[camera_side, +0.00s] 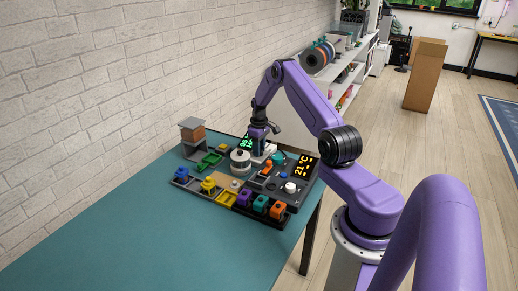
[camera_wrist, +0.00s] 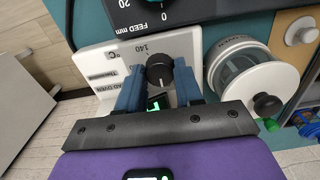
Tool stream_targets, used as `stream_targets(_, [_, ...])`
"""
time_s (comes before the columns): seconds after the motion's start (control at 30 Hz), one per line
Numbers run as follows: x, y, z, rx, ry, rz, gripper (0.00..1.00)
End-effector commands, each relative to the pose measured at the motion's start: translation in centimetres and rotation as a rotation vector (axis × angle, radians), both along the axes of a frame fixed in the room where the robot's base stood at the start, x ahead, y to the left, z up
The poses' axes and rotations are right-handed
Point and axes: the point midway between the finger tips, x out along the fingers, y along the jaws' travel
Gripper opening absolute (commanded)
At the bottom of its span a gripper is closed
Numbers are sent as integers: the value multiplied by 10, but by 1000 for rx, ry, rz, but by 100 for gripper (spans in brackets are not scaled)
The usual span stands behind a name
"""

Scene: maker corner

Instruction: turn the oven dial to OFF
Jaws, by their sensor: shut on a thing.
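The oven dial (camera_wrist: 159,69) is a black round knob on a white oven panel (camera_wrist: 98,62), seen in the wrist view. The number 140 is printed above it and part of the word OVEN shows at the left. A pale mark shows on the dial's lower side; I cannot read its exact setting. My gripper (camera_wrist: 158,77) is shut on the dial, with a blue finger on each side. The fingers hide part of the scale, and I see no OFF label. In the side view my gripper (camera_side: 259,150) points down at the board's back; the dial is hidden there.
A white round canister with a dark knob (camera_wrist: 240,72) stands close right of my gripper. A dark panel marked FEED mm (camera_wrist: 160,12) lies beyond the oven panel. Colored blocks and trays (camera_side: 210,186) crowd the board. The teal table (camera_side: 130,235) is clear at the front left.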

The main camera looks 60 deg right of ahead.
Motion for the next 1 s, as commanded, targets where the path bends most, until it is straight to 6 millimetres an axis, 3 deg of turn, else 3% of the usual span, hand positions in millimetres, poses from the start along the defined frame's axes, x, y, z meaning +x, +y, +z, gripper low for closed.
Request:
stream_targets(0.6, [0, 0, 1, 0, 0, 44, 5])
stream_targets(0.63, [0, 0, 1, 0, 0, 44, 42])
stream_targets(0.67, [0, 0, 1, 0, 0, 44, 46])
stream_targets(1.0, [0, 0, 3, -1, -1, 42, 46])
